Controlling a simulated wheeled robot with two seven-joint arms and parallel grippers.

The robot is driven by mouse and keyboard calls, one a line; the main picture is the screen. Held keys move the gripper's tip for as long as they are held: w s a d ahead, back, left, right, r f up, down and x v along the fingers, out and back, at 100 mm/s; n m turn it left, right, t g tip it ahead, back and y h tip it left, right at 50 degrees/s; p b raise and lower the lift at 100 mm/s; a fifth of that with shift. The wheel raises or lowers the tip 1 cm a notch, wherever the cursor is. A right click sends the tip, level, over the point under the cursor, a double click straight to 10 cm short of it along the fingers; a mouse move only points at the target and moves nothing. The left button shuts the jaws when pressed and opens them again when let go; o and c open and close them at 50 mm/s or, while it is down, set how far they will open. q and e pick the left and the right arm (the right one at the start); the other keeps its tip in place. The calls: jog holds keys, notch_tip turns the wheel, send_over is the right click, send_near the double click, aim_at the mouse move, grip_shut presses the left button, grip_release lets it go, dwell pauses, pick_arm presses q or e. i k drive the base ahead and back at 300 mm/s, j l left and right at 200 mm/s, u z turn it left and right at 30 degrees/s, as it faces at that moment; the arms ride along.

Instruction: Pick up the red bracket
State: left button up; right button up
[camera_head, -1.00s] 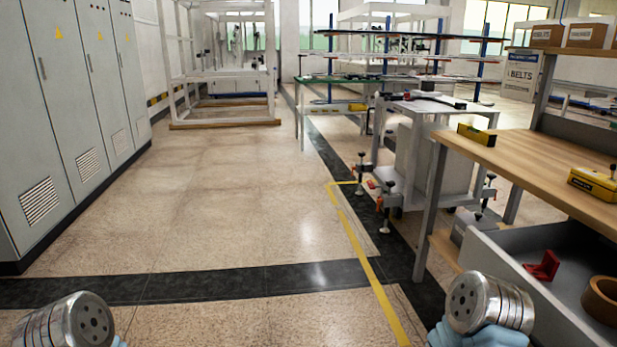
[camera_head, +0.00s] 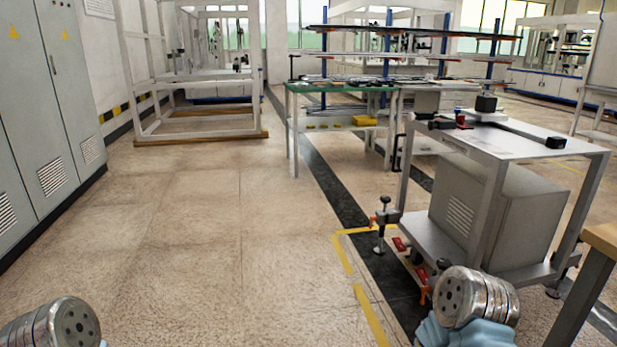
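I do not see the red bracket in the current view; the drawer that held a red angular piece is out of the picture. A small red part (camera_head: 461,119) lies on top of the grey wheeled cart (camera_head: 520,140), too small to identify surely. Metal joints of my two arms show at the bottom left and bottom right corners, with no fingers visible. Neither gripper is in view.
A wooden workbench corner (camera_head: 604,236) shows at the right edge. The cart stands to the right, with clamps and red pieces (camera_head: 399,243) at its base. A green-topped table (camera_head: 340,87) stands behind. Grey cabinets (camera_head: 45,110) line the left. The middle floor is clear.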

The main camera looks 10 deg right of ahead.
aim_at(460, 118)
jog(key=i, duration=0.75)
jog(key=i+j+z, duration=0.15)
jog(key=i, duration=1.35)
jog(key=z, duration=0.05)
